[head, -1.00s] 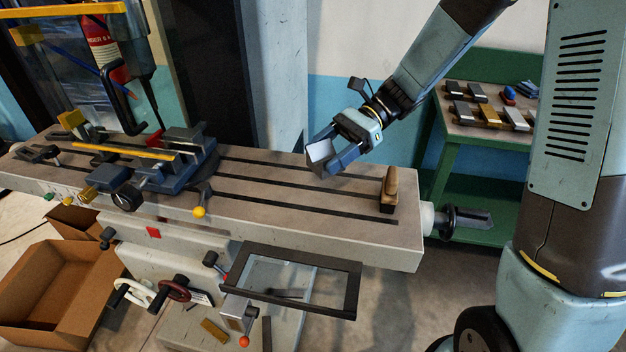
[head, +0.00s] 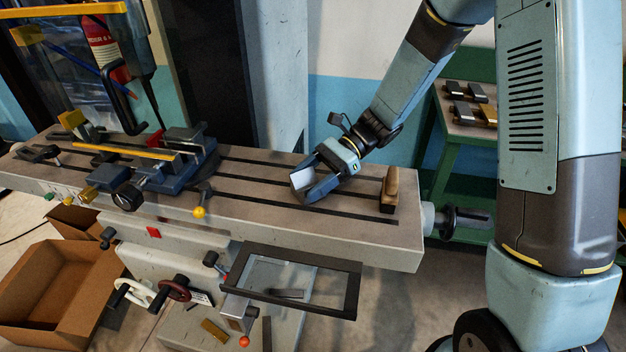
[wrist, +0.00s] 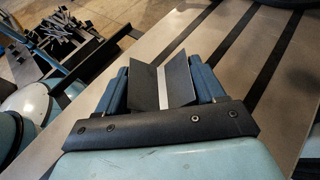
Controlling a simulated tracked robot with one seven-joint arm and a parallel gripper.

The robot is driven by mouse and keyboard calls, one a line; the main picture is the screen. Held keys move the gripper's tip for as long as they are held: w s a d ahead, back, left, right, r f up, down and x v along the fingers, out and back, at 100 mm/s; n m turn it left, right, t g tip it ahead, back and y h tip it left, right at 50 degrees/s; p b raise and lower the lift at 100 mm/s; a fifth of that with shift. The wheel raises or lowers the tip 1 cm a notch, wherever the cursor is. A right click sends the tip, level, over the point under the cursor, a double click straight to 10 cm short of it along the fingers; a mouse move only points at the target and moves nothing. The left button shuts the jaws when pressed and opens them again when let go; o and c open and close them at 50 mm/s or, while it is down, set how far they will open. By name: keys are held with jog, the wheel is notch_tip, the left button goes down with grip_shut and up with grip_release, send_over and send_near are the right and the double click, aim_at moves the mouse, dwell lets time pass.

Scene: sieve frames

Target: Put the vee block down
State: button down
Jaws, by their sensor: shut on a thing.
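The vee block (head: 302,179) is a grey metal block with a V-shaped groove. My gripper (head: 314,182) is shut on it, above or at the slotted machine table (head: 262,202), between the vise and the brush. In the wrist view the block (wrist: 146,88) sits between the two blue fingers of my gripper (wrist: 163,86), its groove facing the camera. The slotted table top (wrist: 215,45) lies behind it. I cannot tell whether the block's underside touches the table.
A blue vise (head: 160,165) stands on the table to the left. A wooden-handled brush (head: 389,190) stands near the right end. A framed tray (head: 355,290) is below the front edge. A green bench (head: 447,150) stands behind. The table around the block is clear.

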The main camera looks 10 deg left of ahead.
jog(key=shift+c, duration=0.6)
grip_release()
jog(key=shift+f, duration=0.1)
jog(key=shift+w+d+r, duration=0.1)
jog(key=shift+r, duration=0.1)
jog(key=v, duration=1.1)
jog(key=shift+w+d+r, duration=0.15)
jog(key=shift+d, duration=0.2)
jog(key=s+d+r+n+t+h, duration=0.5)
jog(key=s+d+r+t, duration=0.2)
jog(key=d, duration=0.4)
jog(key=s+d+r+n+t+h, duration=0.4)
jog(key=s+d+r+t, duration=0.3)
jog(key=d, duration=0.5)
jog(key=s+r+h, duration=0.1)
jog(key=s+r, duration=0.1)
jog(key=s, duration=0.1)
jog(key=shift+s+d+n+t, duration=0.2)
jog(key=shift+d+n+t, duration=0.1)
jog(key=shift+n, duration=0.1)
